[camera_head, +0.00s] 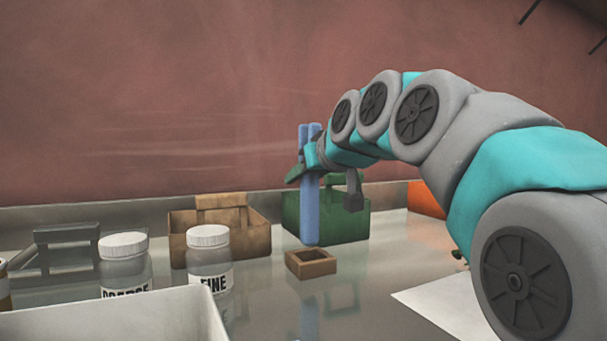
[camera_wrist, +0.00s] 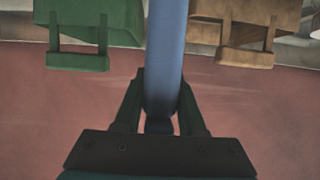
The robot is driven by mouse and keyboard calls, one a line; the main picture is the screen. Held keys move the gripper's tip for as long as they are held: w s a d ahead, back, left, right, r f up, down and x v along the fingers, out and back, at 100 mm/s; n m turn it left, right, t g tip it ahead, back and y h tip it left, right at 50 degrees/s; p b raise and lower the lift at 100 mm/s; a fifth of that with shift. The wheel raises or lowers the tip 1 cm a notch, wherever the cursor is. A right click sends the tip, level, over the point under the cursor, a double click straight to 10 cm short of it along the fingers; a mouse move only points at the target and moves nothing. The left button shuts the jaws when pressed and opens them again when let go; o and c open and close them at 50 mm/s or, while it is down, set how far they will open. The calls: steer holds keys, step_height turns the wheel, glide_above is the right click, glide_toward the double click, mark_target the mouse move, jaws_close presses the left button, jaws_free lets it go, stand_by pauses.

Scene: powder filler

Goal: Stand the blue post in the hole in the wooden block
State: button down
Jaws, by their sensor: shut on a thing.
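The blue post (camera_head: 310,212) is upright in the head view, held in my gripper (camera_head: 304,174). In the wrist view the post (camera_wrist: 166,60) runs from the top edge down between the two fingers of my gripper (camera_wrist: 158,112), which is shut on it. The small wooden block (camera_head: 311,263) with a square hole sits on the table. The post's lower end shows just behind and above the block's back edge in the head view. I cannot tell its exact height or depth relative to the hole. The block is not clearly visible in the wrist view.
A green box (camera_head: 350,220) stands behind the post, and a brown wooden box (camera_head: 250,240) left of it. Jars labelled COARSE (camera_head: 125,264) and FINE (camera_head: 209,262), a white tray (camera_head: 130,318) and a grey rack (camera_head: 67,247) are left. White paper (camera_head: 445,303) lies right.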

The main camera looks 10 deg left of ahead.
steer(key=shift+f+b, duration=1.65)
steer(key=shift+f, duration=0.55)
steer(key=shift+c, duration=2)
jaws_free()
